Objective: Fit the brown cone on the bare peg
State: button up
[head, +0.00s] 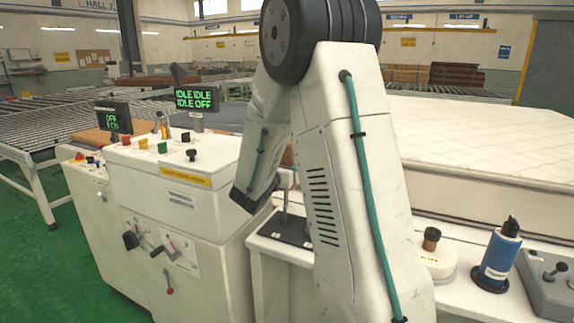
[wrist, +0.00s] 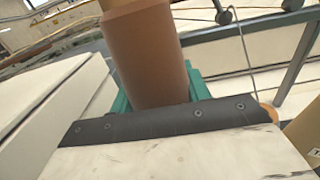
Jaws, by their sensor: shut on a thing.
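The brown cone (wrist: 148,55) fills the top middle of the wrist view. It stands between the teal fingers of my gripper (wrist: 160,92), which is shut on it. Its top runs out of the picture, and its lower end is hidden behind the dark edge of my gripper. In the head view my arm covers most of the gripper and the cone. A thin upright rod (head: 285,200) rises from a black plate (head: 287,229) beside my arm. I cannot tell whether this rod is the bare peg. I cannot tell the gap between cone and peg.
A white control cabinet (head: 210,215) with knobs and levers stands left of my arm. A blue bottle (head: 497,260), a cream roll (head: 437,262) and a grey lever box (head: 550,285) stand at the right. A white mattress (head: 480,135) lies behind.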

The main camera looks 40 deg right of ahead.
send_over(285, 208)
jog(key=d, duration=0.2)
jog(key=shift+w+a+f, duration=0.1)
jog(key=shift+w+f, duration=0.15)
jog(key=shift+f, duration=1.1)
jog(key=shift+w+f, duration=0.2)
jog(key=shift+f, duration=1.15)
jog(key=shift+f, duration=1.3)
jog(key=shift+f, duration=0.35)
jog(key=shift+f, duration=2.7)
jog(key=o, duration=1.2)
jog(key=shift+a, duration=0.1)
jog(key=v, duration=0.7)
jog(key=shift+s+a, duration=0.15)
jog(key=shift+a, duration=0.15)
